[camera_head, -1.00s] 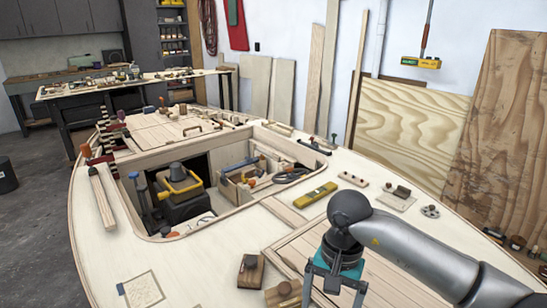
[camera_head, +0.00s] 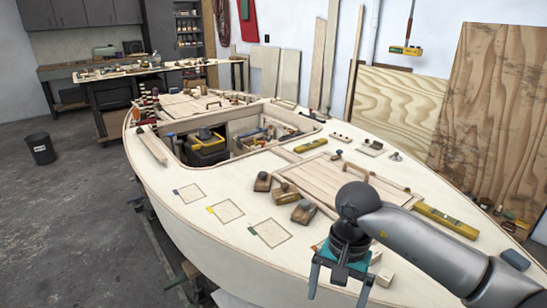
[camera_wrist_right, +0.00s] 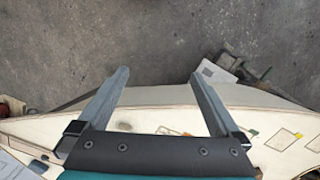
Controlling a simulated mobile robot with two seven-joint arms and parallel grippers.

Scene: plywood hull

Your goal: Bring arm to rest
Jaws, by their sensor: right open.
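My right arm (camera_head: 430,245) comes in from the right in the head view, bent down at a dark wrist joint. My right gripper (camera_head: 339,290) hangs below it with its two fingers apart and nothing between them. In the right wrist view the gripper (camera_wrist_right: 158,76) is also open and empty, its fingertips over grey floor beyond the hull edge. My left arm and gripper are not in view.
The plywood hull (camera_head: 225,250) fills the middle, with several sanding blocks (camera_head: 304,212), a yellow level (camera_head: 446,221) and an open cockpit holding tools. A black bin (camera_head: 41,149) stands on clear floor at left. Plywood sheets lean on the wall.

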